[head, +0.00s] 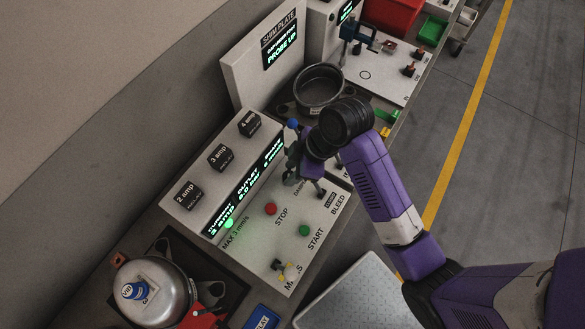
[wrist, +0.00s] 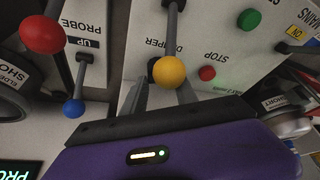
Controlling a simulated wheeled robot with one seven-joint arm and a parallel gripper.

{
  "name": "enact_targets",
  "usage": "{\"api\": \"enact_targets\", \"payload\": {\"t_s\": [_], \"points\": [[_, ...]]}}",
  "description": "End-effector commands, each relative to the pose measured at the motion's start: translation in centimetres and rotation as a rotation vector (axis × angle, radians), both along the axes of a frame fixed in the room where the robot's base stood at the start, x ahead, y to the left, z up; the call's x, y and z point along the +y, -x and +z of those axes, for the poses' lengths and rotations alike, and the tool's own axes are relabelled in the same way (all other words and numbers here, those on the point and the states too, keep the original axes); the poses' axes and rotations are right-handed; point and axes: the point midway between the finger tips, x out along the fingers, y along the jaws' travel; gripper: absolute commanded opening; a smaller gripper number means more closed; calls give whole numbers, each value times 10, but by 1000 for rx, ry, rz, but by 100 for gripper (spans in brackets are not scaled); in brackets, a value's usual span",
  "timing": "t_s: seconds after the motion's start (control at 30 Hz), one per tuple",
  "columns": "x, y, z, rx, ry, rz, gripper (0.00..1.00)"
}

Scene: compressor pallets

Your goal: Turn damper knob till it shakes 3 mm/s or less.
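The damper knob shows in the wrist view as a yellow ball (wrist: 170,72) on a dark stem, next to the DAMPER lettering. My gripper (wrist: 164,84) has its two grey fingers apart, one on each side of the ball, with a small gap visible at the left finger. In the head view my gripper (head: 297,172) is over the DAMPER label at the panel's upper right and hides the knob. The panel display (head: 245,187) has lit green readings, too small to read surely. A green lamp (head: 228,222) is lit by the MAX 3 mm/s label.
A red STOP button (head: 270,209) and green START button (head: 304,230) are on the panel. In the wrist view, a red-ball lever (wrist: 42,34) and blue-ball PROBE lever (wrist: 74,108) stand close on the left. A dark pot (head: 318,88) stands behind my gripper.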

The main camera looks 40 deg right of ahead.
Motion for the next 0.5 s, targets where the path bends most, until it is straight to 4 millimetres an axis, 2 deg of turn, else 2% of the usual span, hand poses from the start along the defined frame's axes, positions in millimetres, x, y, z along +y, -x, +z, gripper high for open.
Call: {"api": "enact_targets", "payload": {"t_s": [0.03, 0.13, 0.17, 0.5], "points": [[0, 0, 0, 0, 0, 0, 23], [0, 0, 0, 0, 0, 0, 3], [0, 0, 0, 0, 0, 0, 0], [0, 1, 0, 1, 0, -57, 0]]}}
